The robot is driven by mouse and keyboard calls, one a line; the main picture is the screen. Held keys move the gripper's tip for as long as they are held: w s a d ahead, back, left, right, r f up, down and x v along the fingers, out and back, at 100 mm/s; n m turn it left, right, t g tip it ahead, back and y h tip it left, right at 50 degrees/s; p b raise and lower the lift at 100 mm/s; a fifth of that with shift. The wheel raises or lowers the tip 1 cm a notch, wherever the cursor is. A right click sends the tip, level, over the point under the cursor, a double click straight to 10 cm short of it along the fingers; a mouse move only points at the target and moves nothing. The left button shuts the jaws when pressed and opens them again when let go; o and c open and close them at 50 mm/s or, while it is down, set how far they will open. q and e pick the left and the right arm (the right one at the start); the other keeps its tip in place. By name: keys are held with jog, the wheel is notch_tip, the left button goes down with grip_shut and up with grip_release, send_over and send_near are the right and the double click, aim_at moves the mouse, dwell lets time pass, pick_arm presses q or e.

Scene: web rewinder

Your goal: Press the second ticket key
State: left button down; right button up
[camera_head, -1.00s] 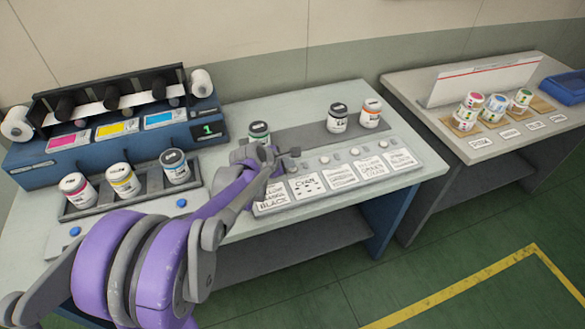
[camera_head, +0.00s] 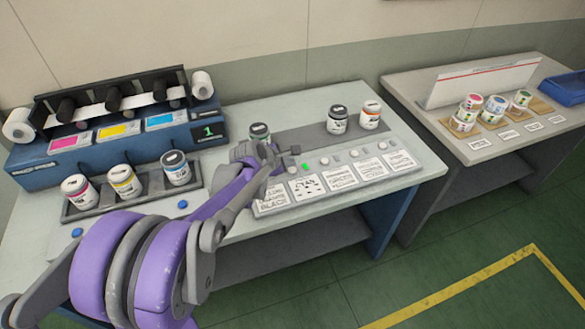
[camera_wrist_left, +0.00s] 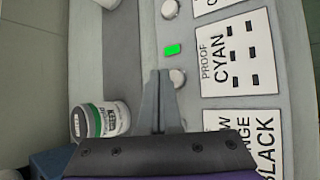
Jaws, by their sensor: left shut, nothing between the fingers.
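The ticket panel (camera_head: 283,209) runs along the front of the table with several white cards and a row of round pale keys. The second ticket (camera_head: 307,188) reads "PROOF CYAN" in the left wrist view (camera_wrist_left: 236,52). Its key (camera_head: 293,169) sits behind the card, and shows in the left wrist view (camera_wrist_left: 178,78). A green lamp (camera_head: 306,167) is lit beside that key; it also shows in the left wrist view (camera_wrist_left: 172,50). My left gripper (camera_head: 289,150) is shut and empty, its tips (camera_wrist_left: 157,76) beside the second key. I cannot tell if they touch it. My forearm hides the first key.
A green-banded jar (camera_head: 259,132) stands close behind my gripper. Two more jars (camera_head: 337,120) (camera_head: 369,115) stand further right on the dark strip. A rack with three jars (camera_head: 123,182) and a blue machine (camera_head: 95,150) are at left. Another table (camera_head: 500,70) stands at right.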

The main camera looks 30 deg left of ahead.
aim_at(290, 171)
pick_arm(q)
notch_tip(290, 171, up, 5)
jog(key=p, duration=0.3)
dwell(0.4)
dwell(0.6)
